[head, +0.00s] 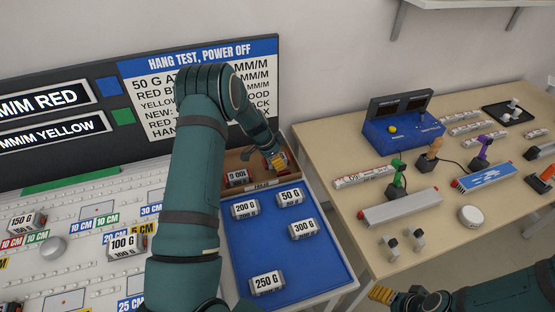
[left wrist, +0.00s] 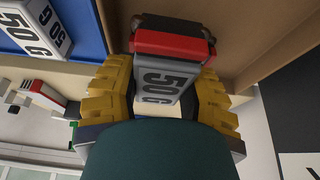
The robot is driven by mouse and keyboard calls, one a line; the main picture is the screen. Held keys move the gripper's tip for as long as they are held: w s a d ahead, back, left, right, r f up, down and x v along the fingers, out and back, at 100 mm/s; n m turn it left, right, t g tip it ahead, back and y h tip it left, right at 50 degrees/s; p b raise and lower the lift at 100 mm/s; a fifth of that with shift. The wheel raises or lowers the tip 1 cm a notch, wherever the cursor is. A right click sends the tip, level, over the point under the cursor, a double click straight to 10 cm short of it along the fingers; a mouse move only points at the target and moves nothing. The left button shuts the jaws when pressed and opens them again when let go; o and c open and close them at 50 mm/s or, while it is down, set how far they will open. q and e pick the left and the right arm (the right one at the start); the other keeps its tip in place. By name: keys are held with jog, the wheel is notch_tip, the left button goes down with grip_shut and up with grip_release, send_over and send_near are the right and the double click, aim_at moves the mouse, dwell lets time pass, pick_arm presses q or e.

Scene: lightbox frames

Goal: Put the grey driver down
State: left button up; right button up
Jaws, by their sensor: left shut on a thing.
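Whether the block touches the box floor I cannot tell. I cannot make out a grey driver for certain; green (head: 398,178), tan (head: 434,147) and purple (head: 483,148) drivers stand on the right table. My right gripper (head: 395,297) is at the bottom right, its opening unclear.
Another weight (head: 237,177) lies in the box. The blue mat (head: 270,240) holds weights marked 200, 50, 300 and 250 G. A blue console (head: 400,127), long bars (head: 400,207) and a round white puck (head: 471,217) are on the right table. A sign board (head: 130,90) stands behind.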

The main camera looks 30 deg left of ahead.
aim_at(246, 164)
pick_arm(q)
notch_tip(246, 164, up, 8)
jog(key=shift+r, duration=0.2)
jog(key=shift+a+r+b, duration=0.15)
jog(key=shift+a+b, duration=0.15)
jog(key=shift+a, duration=0.05)
jog(key=s+a+f+n+t+y+b, duration=0.1)
jog(key=a+f+n+y+b, duration=0.1)
jog(key=a+n, duration=0.3)
jog(key=s+a+f+n+y+b, duration=0.1)
jog(key=s+a+n+b, duration=0.1)
jog(key=a+n, duration=0.3)
jog(key=shift+m, duration=0.5)
jog(key=f, duration=0.3)
jog(key=a+f, duration=0.1)
jog(key=f, duration=0.5)
jog(key=shift+a+f, duration=0.25)
jog(key=shift+f, duration=0.15)
